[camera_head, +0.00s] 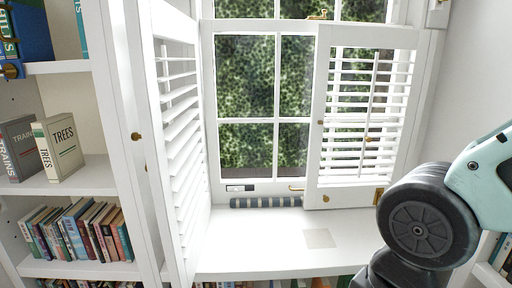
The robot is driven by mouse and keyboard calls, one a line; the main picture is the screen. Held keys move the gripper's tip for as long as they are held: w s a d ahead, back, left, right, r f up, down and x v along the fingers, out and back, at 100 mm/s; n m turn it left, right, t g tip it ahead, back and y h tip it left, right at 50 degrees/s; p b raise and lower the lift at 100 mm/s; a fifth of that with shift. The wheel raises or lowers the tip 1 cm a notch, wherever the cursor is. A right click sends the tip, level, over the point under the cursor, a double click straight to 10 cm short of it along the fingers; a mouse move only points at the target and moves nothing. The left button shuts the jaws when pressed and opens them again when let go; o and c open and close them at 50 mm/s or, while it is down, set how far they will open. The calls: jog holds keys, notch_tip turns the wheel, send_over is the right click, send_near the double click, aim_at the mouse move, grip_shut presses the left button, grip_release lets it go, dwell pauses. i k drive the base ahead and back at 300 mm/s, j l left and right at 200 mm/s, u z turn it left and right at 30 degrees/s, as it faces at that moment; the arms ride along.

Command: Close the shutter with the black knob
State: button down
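Two white louvered shutters flank the window. The left shutter (181,130) stands swung out into the room, nearly edge-on to me. A small brownish-gold knob (136,136) shows near its front edge; I cannot tell whether it is on the shutter or the frame beside it. The right shutter (314,150) lies across the right part of the window, nearly flat to it. A small brass-coloured knob (320,122) sits on its left edge. I cannot make out a clearly black knob on either shutter. My arm shows at the right, but my gripper is out of view.
A white window seat (262,250) lies below the window, with a pale square (319,238) on it. A striped dark roll (266,202) lies along the sill. White bookshelves with books (75,232) stand at left. The space between the shutters is clear.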

aim_at(177, 171)
jog(key=j, duration=0.65)
jog(key=i+j, duration=0.15)
jog(key=j, duration=1.1)
jog(key=i+j+u, duration=0.1)
jog(key=j+u, duration=0.15)
jog(key=i+u, duration=0.1)
jog(key=u, duration=0.6)
